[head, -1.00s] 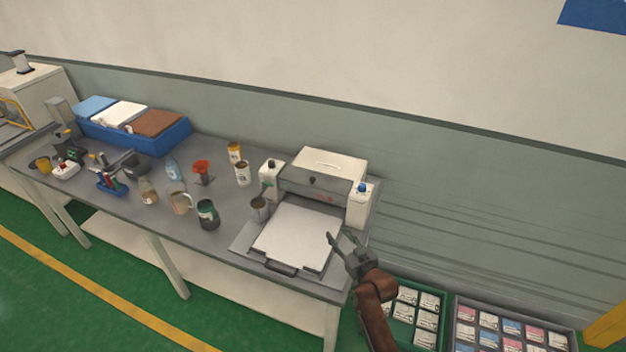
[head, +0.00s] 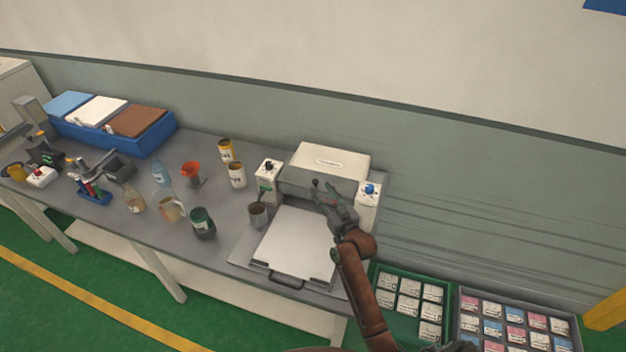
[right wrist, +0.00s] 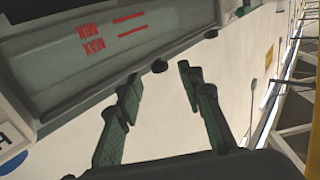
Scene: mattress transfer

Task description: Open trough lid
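The trough is part of the machine at the table's right end. Its white lid (head: 328,162) lies flat and closed on top. A small black knob (head: 315,182) sits on the front of the unit. In the right wrist view the greenish trough front (right wrist: 90,60) carries red MAX and MIN marks, and a black knob (right wrist: 160,66) shows just beyond my fingers. My right gripper (head: 326,187) is in front of the trough near the knob. Its two fingers (right wrist: 158,85) are apart with nothing between them. My left gripper is not in view.
A white board (head: 294,243) lies in front of the machine. A metal cup (head: 258,215) is near. Crates (head: 404,300) sit below right.

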